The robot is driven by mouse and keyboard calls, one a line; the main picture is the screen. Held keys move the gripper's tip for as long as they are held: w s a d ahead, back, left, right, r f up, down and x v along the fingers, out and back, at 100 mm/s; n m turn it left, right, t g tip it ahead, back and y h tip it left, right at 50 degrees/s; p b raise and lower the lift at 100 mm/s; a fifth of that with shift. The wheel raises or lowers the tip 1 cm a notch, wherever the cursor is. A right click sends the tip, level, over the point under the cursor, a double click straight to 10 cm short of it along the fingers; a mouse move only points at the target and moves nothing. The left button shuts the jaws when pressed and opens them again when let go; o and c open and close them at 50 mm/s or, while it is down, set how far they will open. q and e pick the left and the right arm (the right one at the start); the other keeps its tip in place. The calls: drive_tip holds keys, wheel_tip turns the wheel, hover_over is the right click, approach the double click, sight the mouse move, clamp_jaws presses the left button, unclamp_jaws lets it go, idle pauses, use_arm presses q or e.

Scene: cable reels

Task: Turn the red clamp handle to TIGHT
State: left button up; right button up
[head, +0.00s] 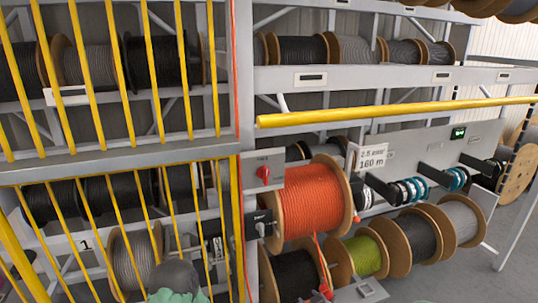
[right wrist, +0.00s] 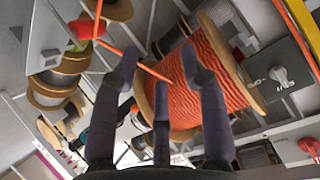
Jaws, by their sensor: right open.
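A red piece (head: 325,290) that looks like the clamp handle sits low in the head view, where the orange cable hangs down from its reel (head: 312,198). In the right wrist view a red handle-like piece (right wrist: 86,28) shows at upper left, beside the orange cable. No TIGHT mark is readable. My right gripper (right wrist: 160,75) is open, its dark fingers spread and empty. The orange reel (right wrist: 185,95) lies beyond the fingers, and the red piece is off to their left, apart from them. My left gripper is not in view.
A yellow-barred fence (head: 130,165) covers the left. Other reels, including a green one (head: 362,256), stand nearby.

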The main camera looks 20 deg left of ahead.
drive_tip(key=w+a+r+n+t+y+p, duration=0.1)
drive_tip(key=w+a+r+p, duration=0.1)
drive_tip(key=r, duration=0.6)
drive_tip(key=w+a+r+t+p, duration=0.1)
drive_tip(key=a+r+p, duration=0.15)
drive_tip(key=r, duration=0.55)
drive_tip(key=n+t+y+p, duration=0.2)
drive_tip(key=t+y+p, duration=0.1)
drive_tip(key=p, duration=0.2)
approach(265, 174)
use_arm(q)
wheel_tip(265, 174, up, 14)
drive_tip(key=p, duration=0.2)
drive_tip(key=shift+p, duration=0.4)
use_arm(e)
drive_tip(key=x, duration=0.9)
drive_tip(key=shift+w+d+f, duration=0.3)
drive_tip(key=shift+d+f, duration=0.05)
drive_tip(key=shift+d, duration=0.05)
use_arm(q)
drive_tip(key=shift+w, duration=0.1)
use_arm(e)
clamp_jaws()
